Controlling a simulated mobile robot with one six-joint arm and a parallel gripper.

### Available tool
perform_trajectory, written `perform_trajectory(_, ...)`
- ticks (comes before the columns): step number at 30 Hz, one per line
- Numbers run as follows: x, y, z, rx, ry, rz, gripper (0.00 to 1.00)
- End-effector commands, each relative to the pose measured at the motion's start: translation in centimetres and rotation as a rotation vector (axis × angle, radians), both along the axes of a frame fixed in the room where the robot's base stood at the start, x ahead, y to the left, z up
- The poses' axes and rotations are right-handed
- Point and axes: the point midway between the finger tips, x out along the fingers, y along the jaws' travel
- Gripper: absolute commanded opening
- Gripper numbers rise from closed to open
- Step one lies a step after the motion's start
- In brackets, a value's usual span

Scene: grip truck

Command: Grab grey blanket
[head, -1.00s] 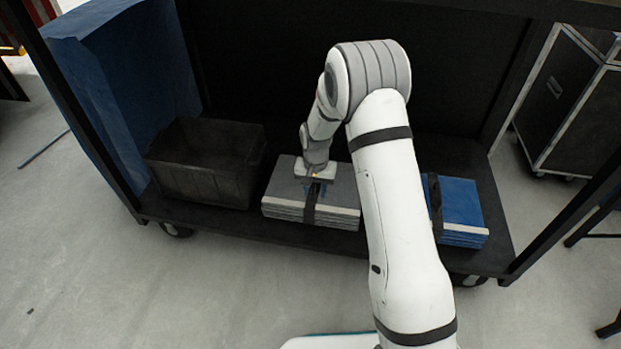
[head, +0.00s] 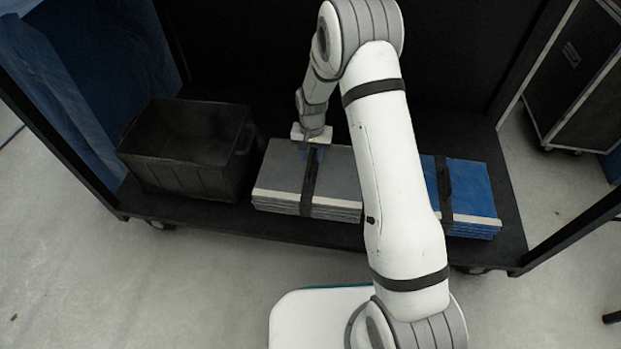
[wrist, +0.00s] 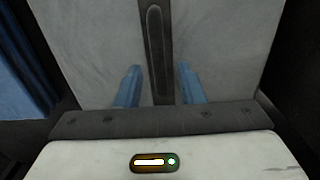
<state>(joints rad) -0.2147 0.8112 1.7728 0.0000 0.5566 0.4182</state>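The grey blanket (head: 277,178) is a folded stack with a black strap (head: 310,178) around its middle. It lies on the truck's lower shelf, and my arm hides part of its right side. My gripper (head: 314,150) is over the blanket's back part, at the strap. In the wrist view, the two blue fingers of my gripper (wrist: 157,82) stand apart on either side of the strap (wrist: 156,50), with the grey blanket (wrist: 90,45) below them. The strap lies between the fingers with a gap on each side. I cannot tell whether the fingertips touch the blanket.
A black bin (head: 185,165) stands left of the blanket on the shelf (head: 235,218). A blue strapped blanket stack (head: 474,190) lies to the right, partly behind my arm. Dark truck posts frame both sides. A black case (head: 585,75) stands at the right.

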Motion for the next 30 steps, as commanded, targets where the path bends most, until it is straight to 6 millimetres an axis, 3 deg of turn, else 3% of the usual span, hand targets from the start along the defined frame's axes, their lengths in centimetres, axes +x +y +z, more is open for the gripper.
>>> perform_trajectory(1,-0.2,0.0,-1.4,0.000,0.003,0.002,0.35)
perform_trajectory(6,-0.3,0.0,-3.7,-0.001,0.002,0.005,0.35)
perform_trajectory(14,-0.3,0.1,-3.8,0.000,0.001,0.007,0.35)
perform_trajectory(27,-0.3,0.1,-3.8,0.000,0.001,0.007,0.00)
perform_trajectory(30,-0.3,0.1,-3.8,0.000,0.001,0.008,0.00)
